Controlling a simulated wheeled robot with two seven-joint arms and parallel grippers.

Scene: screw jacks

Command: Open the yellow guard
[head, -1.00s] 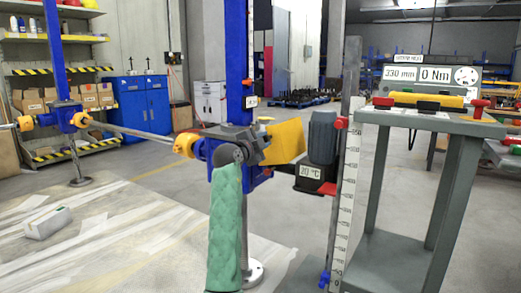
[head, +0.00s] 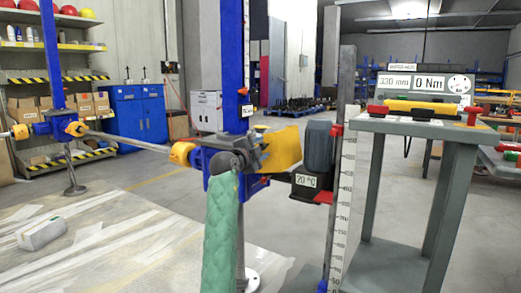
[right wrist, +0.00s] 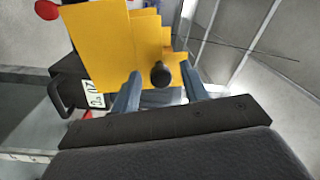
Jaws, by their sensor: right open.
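The yellow guard (head: 282,148) sits between the blue screw jack (head: 236,90) and the dark motor (head: 319,147). In the right wrist view the guard (right wrist: 103,45) shows as stepped yellow panels with a black knob (right wrist: 160,74) standing out from it. My right gripper (head: 255,157), at the end of a green-sleeved arm, is just in front of the guard. Its fingers (right wrist: 159,90) are apart, one on each side of the knob in the picture; I cannot tell whether they touch it. My left gripper is not in view.
A box reading 20 °C (head: 306,181) hangs below the motor beside an upright scale (head: 343,190). A grey stand (head: 430,128) with a torque display is at the right. A shaft (head: 130,142) runs left to another jack. A white block (head: 41,233) lies at left.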

